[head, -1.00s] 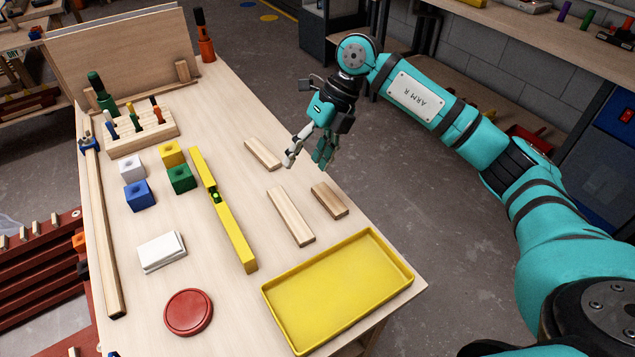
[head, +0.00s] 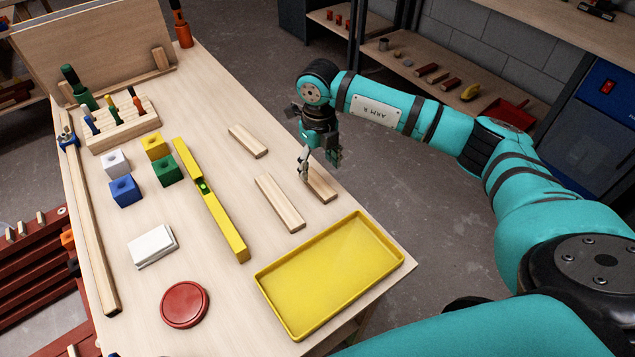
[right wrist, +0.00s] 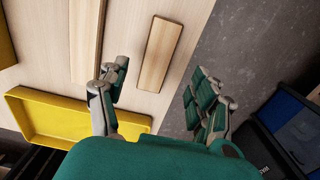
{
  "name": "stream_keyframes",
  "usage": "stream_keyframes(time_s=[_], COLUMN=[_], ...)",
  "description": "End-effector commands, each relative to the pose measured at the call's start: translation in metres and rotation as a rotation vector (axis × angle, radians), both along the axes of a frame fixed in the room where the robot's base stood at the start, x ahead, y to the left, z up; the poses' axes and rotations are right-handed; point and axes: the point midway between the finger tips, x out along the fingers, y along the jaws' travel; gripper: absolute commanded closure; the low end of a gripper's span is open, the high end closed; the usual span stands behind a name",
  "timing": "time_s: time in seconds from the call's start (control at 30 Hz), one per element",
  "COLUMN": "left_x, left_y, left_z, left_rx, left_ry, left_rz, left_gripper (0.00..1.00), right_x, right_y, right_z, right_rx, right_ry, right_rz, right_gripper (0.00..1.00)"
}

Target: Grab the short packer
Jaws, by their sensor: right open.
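The short packer (head: 321,188) is a small flat brown wooden piece near the table's right edge, the shortest of three pieces there. It also shows in the right wrist view (right wrist: 160,54), lying ahead of the fingers. My right gripper (head: 319,170) is open, fingers pointing down over the far end of the short packer, which it partly hides. In the right wrist view the gripper (right wrist: 161,95) shows two spread fingers with nothing between them. Whether a finger touches the packer I cannot tell. My left gripper is not in view.
A longer wooden piece (head: 279,203) lies just left of the packer, and another (head: 248,141) lies farther back. The yellow tray (head: 262,283) is in front. A yellow level (head: 226,221) lies left. The table's right edge is close beside the packer.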

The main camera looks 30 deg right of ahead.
Motion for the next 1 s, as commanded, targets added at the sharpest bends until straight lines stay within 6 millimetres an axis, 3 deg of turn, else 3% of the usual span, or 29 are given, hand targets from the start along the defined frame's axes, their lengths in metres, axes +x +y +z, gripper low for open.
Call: stream_keyframes(time_s=[0.4,0.67,1.0], left_x=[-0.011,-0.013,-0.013], left_y=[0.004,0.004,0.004], left_z=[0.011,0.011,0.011], left_rx=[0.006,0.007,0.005], left_ry=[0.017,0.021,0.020], left_rz=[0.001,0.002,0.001], left_gripper=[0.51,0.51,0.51], right_x=[-0.002,-0.002,-0.002], right_y=[0.004,0.004,0.004], right_z=[-0.050,-0.053,-0.052], right_rx=[0.002,0.001,0.001], right_ry=[0.002,0.000,0.000], right_rz=[0.001,0.001,0.001], right_gripper=[0.35,0.35,0.78])
